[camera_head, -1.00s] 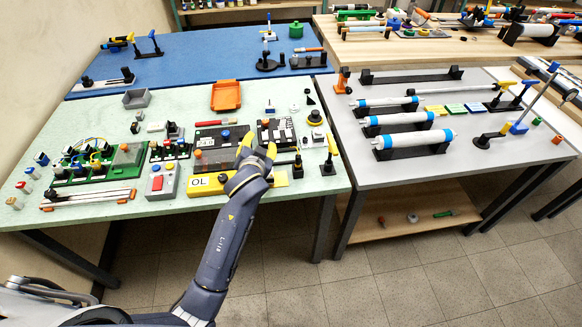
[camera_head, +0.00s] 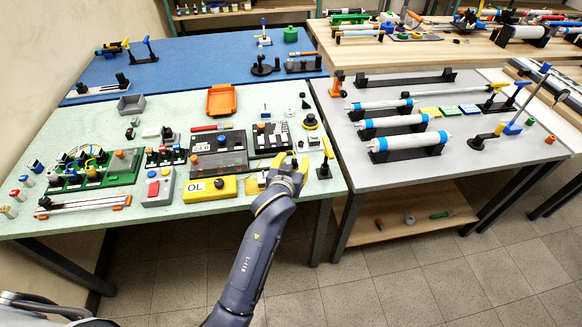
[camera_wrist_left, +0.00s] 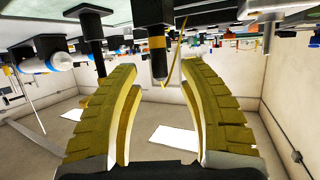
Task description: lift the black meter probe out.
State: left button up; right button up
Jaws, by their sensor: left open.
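My left gripper (camera_head: 292,166) is over the front right part of the green table, beside the yellow meter marked OL (camera_head: 208,189). In the left wrist view its two ribbed yellow fingers (camera_wrist_left: 158,82) are spread apart with nothing clasped. A slim black piece with an orange-yellow band (camera_wrist_left: 157,42), which looks like the black meter probe, shows between and beyond the fingertips in that upside-down view. A thin yellowish strand runs beside it. In the head view the probe is hidden by the gripper or too small to tell. My right gripper is not in view.
A black stand with a yellow lever (camera_head: 325,160) is close to the right of my gripper. Black panels (camera_head: 217,150) lie behind it to the left. A grey and red button box (camera_head: 158,187) stands left of the meter. The grey table (camera_head: 450,170) holds white rollers.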

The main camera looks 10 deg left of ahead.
pick_arm(q)
jog(key=shift+x, duration=0.85)
grip_shut()
jog(key=shift+r, duration=0.15)
jog(key=shift+r, duration=2.35)
jog(key=shift+f, duration=0.1)
